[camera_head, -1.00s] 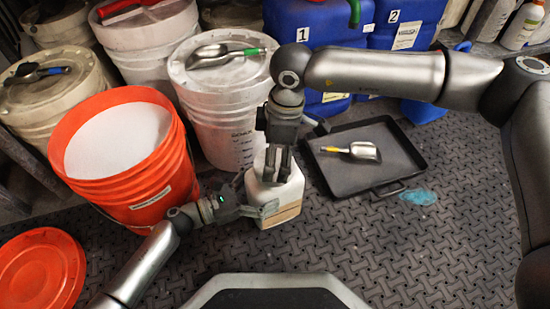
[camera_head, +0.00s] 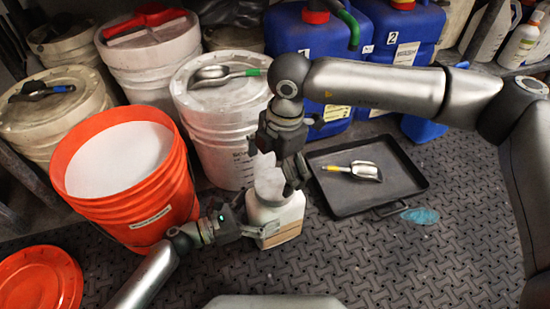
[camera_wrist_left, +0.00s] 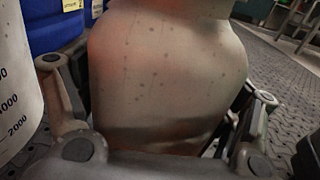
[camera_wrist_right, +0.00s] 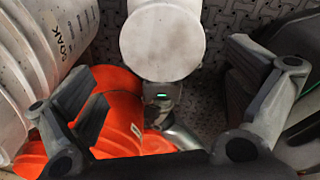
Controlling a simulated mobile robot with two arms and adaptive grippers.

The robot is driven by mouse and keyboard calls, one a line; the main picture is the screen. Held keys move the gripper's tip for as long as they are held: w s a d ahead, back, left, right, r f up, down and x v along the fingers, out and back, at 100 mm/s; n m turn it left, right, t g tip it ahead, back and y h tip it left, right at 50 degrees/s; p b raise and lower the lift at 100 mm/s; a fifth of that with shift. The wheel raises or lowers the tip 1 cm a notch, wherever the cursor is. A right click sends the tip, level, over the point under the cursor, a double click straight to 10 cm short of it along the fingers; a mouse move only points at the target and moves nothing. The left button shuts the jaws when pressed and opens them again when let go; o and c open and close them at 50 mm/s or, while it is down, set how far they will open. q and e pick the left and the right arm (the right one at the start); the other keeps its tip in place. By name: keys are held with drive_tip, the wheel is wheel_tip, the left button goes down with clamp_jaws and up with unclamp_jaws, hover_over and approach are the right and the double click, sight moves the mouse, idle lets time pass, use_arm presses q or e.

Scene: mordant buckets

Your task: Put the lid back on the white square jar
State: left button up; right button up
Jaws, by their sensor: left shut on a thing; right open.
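The white square jar (camera_head: 283,218) stands upright on the floor mat, with a tan band on its lower side. My left gripper (camera_head: 262,230) is shut on its body. The jar's body fills the left wrist view (camera_wrist_left: 165,75) between the fingers. A round white lid (camera_wrist_right: 162,42) sits on top of the jar; it also shows in the head view (camera_head: 270,188). I cannot tell whether it is fully seated. My right gripper (camera_head: 276,166) is open just above the lid, its fingers spread and apart from it.
An orange bucket (camera_head: 180,208) of white powder stands left of the jar, a white bucket (camera_head: 222,130) behind it. A black tray (camera_head: 400,186) with a metal scoop (camera_head: 362,171) lies to the right. An orange lid (camera_head: 40,285) lies front left. The front right floor is clear.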

drive_tip(key=n, duration=0.6)
drive_tip(key=shift+r+n, duration=0.15)
drive_tip(key=shift+n, duration=0.15)
drive_tip(key=n, duration=0.6)
drive_tip(key=shift+a+r, duration=0.1)
drive_tip(key=shift+r, duration=0.1)
drive_tip(key=n, duration=0.6)
drive_tip(key=shift+r+n, duration=0.15)
drive_tip(key=shift+n, duration=0.25)
drive_tip(key=n, duration=0.4)
drive_tip(key=shift+r+n+h, duration=0.15)
drive_tip(key=shift+n+h, duration=0.15)
drive_tip(key=shift+n, duration=0.1)
drive_tip(key=n, duration=0.3)
drive_tip(key=shift+r, duration=0.1)
drive_tip(key=n, duration=0.4)
drive_tip(key=shift+r+n, duration=0.1)
drive_tip(key=shift+n, duration=0.3)
drive_tip(key=n, duration=0.4)
drive_tip(key=shift+r+n, duration=0.15)
drive_tip(key=shift+n, duration=0.25)
drive_tip(key=n, duration=0.4)
drive_tip(key=shift+r+n, duration=0.15)
drive_tip(key=shift+n, duration=0.25)
drive_tip(key=n, duration=0.4)
drive_tip(key=shift+r+h, duration=0.15)
drive_tip(key=shift+h, duration=0.15)
